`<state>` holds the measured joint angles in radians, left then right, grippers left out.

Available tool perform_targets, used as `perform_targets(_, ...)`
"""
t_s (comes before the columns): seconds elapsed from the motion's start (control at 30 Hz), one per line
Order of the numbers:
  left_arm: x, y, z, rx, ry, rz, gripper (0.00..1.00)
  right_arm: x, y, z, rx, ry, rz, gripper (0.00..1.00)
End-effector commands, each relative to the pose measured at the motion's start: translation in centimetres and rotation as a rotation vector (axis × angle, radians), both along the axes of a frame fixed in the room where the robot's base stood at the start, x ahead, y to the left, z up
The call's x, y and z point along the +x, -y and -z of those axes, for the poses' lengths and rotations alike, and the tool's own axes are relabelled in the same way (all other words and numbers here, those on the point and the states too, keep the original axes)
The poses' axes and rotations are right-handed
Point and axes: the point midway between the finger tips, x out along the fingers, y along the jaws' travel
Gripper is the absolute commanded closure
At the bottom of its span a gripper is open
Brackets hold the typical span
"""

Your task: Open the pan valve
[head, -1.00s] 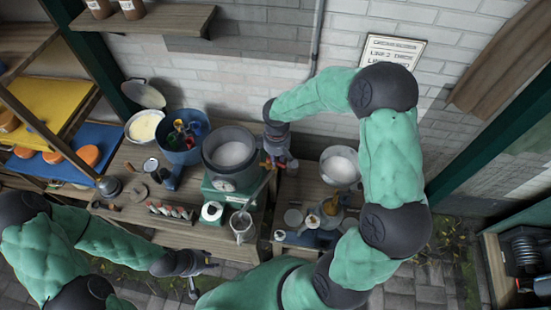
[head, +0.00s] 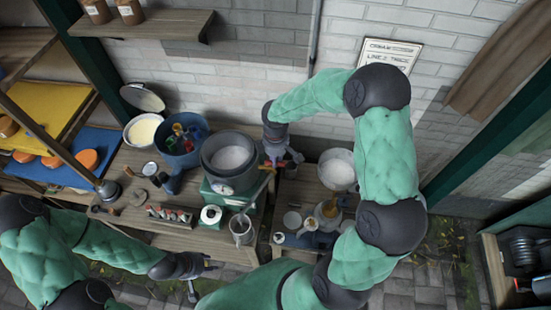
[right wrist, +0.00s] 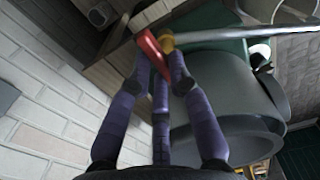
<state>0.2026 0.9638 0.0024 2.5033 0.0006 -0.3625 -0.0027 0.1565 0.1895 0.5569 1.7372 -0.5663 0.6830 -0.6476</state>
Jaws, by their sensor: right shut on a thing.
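The grey round pan (head: 207,150) holds white contents and sits on a green base (head: 224,186) with a dial. It also shows in the right wrist view (right wrist: 215,100), to the right of the fingers. The valve's red lever (right wrist: 152,50) sits by a yellow fitting (right wrist: 167,41) on a grey pipe (right wrist: 245,32). My right gripper (right wrist: 160,75) is shut on the red lever, its fingers around it; the exact contact is partly hidden. In the head view this gripper (head: 277,158) is at the pan's right side. My left gripper (head: 203,276) is open and empty, low and away from the pan.
A metal cup (head: 241,231) stands below the pan. A pot with white contents (head: 337,170) stands to the right, a blue bucket (head: 181,152) and white bowl (head: 143,130) to the left. Several red-topped small items (head: 170,214) line the bench front. A brick wall is behind.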

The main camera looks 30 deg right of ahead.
Motion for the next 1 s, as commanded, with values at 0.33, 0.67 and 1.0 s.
perform_targets(0.33, 0.0, 0.0, 0.0, 0.0, 0.0, 0.0, 0.6, 0.1, 0.0, 0.0, 0.0, 0.002, -0.001, 0.7)
perform_targets(0.67, 0.0, 0.0, 0.0, 0.0, 0.0, 0.0, 0.6, 0.2, 0.0, -1.9, -0.001, 0.005, 0.001, 0.7)
perform_targets(1.0, 0.0, 0.0, 0.0, 0.0, 0.0, 0.0, 0.6, 0.2, 0.0, -8.4, -0.001, 0.005, -0.001, 0.7)
